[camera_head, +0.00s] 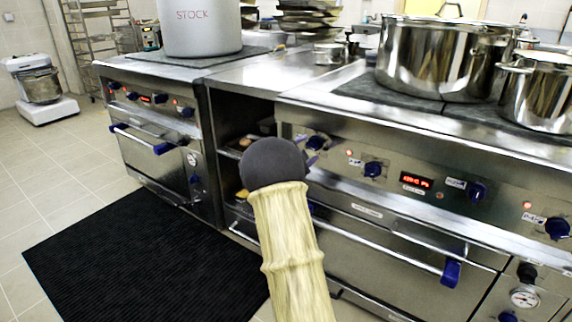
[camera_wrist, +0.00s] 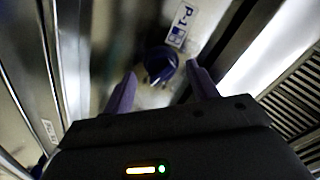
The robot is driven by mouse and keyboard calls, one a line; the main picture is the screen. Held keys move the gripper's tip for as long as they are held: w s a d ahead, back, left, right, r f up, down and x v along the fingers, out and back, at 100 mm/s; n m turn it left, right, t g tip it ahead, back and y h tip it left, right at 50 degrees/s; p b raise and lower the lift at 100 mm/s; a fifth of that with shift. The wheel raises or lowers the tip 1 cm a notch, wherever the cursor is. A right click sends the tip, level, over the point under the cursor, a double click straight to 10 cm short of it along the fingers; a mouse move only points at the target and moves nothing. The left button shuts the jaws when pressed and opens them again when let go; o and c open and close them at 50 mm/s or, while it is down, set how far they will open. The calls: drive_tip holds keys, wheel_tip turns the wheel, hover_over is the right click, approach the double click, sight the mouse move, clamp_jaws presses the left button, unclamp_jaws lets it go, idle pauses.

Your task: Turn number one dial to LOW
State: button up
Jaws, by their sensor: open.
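A dark blue dial (camera_wrist: 158,66) sits on the steel panel in the wrist view, beside a white label (camera_wrist: 181,22) that seems to bear a 1. My gripper (camera_wrist: 161,70) is open, with one purple finger on each side of the dial; I cannot tell whether they touch it. In the head view my gripper (camera_head: 309,151) is at the left end of the right range's front panel, by its leftmost dial (camera_head: 318,142). The dial's LOW mark is not readable.
More blue dials (camera_head: 373,169) (camera_head: 476,191) and a red display (camera_head: 416,181) line the panel to the right. An oven handle (camera_head: 400,255) juts out below. Steel pots (camera_head: 440,60) stand on top. An open shelf bay (camera_head: 232,125) lies left; a black mat (camera_head: 140,262) covers the floor.

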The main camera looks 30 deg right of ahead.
drive_tip(key=p+v, duration=0.3)
drive_tip(key=v, duration=1.2)
drive_tip(key=shift+s+a+p, duration=0.15)
drive_tip(key=shift+p, duration=0.2)
